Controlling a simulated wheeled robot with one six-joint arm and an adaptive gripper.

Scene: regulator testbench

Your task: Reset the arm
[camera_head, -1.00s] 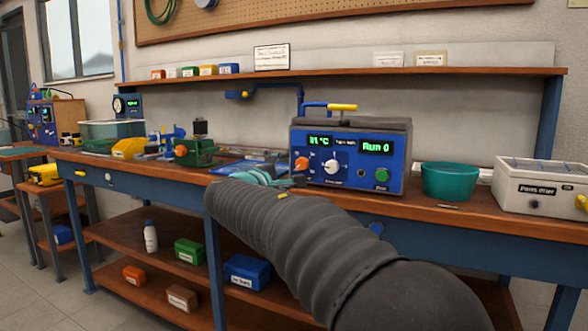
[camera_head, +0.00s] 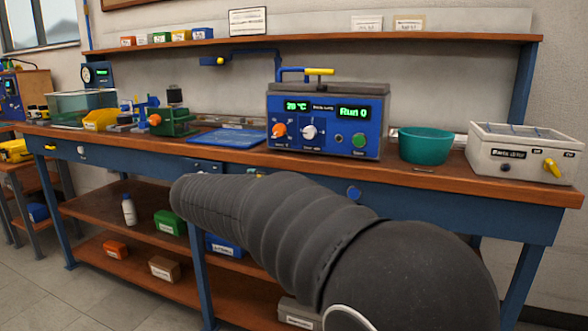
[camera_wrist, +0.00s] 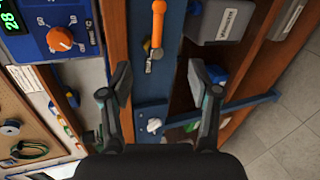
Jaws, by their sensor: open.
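My arm (camera_head: 290,230) reaches across the front of the bench in the head view, its sleeve hiding nearly all of my gripper. In the wrist view my gripper (camera_wrist: 160,78) is open, with nothing between its fingers. It points at the blue bench front below the top. The blue regulator unit (camera_head: 325,130) stands on the bench with lit green displays, the right one reading "Run 0". It has an orange knob (camera_head: 279,130), also at the upper left of the wrist view (camera_wrist: 60,39), and a white knob (camera_head: 309,132). An orange handle (camera_wrist: 157,25) lies ahead of the fingers, apart from them.
A teal bowl (camera_head: 426,145) and a white box (camera_head: 520,155) stand right of the unit. A blue mat (camera_head: 228,138), green device (camera_head: 172,120) and yellow bin (camera_head: 101,119) are left. Boxes and a bottle (camera_head: 128,209) sit on lower shelves. Floor (camera_wrist: 285,130) is open.

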